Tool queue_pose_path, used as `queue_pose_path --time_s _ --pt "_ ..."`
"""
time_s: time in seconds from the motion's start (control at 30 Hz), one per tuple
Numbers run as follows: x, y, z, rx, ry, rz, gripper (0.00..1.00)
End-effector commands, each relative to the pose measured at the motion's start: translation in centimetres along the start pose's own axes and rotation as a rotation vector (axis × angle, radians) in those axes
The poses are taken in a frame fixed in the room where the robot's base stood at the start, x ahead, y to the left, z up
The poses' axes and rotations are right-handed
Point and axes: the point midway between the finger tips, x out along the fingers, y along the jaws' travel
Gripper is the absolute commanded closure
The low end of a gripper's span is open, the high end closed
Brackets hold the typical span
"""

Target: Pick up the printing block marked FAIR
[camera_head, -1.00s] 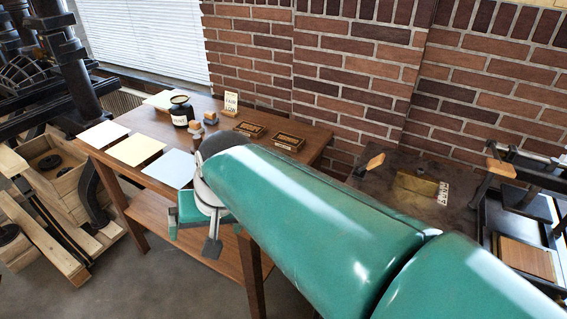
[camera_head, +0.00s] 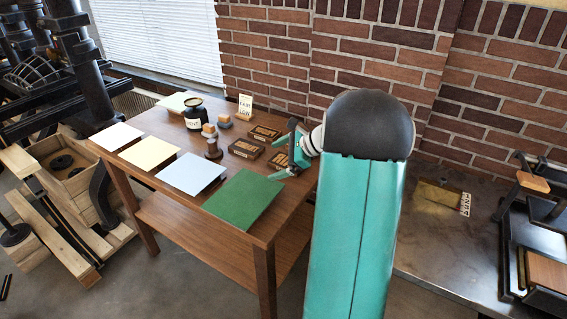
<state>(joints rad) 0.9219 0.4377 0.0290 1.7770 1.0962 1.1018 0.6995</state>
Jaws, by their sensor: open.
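Several dark wooden printing blocks with tan faces lie on the right part of the wooden table. One is at the back (camera_head: 263,133), one in front to the left (camera_head: 246,148), and one (camera_head: 279,160) is close to my gripper. Their lettering is too small to read, so I cannot tell which is marked FAIR. My gripper (camera_head: 284,150) has teal fingers spread apart beside and partly in front of the right-hand block. It holds nothing that I can see. My arm hides the table's right end.
Sheets in white, cream, pale blue (camera_head: 191,173) and green (camera_head: 243,199) line the table front. An ink jar (camera_head: 195,113), small wooden-topped tools (camera_head: 210,131) and a standing card (camera_head: 245,106) are behind. A brick wall backs the table; a metal-topped bench (camera_head: 445,250) stands right.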

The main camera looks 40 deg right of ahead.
Motion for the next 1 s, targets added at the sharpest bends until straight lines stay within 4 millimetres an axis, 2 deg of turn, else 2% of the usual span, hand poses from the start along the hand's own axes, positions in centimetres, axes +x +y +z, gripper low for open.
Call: queue_pose_path --time_s 0.03,0.2,0.3,0.4,0.57,0.8,1.0 --pt "-0.6 -1.3 -3.0 0.091 -0.022 -0.043 0.02" --pt "-2.8 -4.5 -10.6 0.345 -0.11 -0.179 0.02" --pt "-3.9 -5.6 -13.8 0.446 -0.151 -0.238 0.02" --pt "-4.5 -6.2 -15.6 0.502 -0.176 -0.273 0.02" --pt "-3.6 -6.8 -16.1 0.524 -0.189 -0.284 0.02" --pt "0.9 -8.1 -15.6 0.522 -0.187 -0.281 0.02" --pt "3.3 -9.0 -15.4 0.521 -0.186 -0.283 0.02"
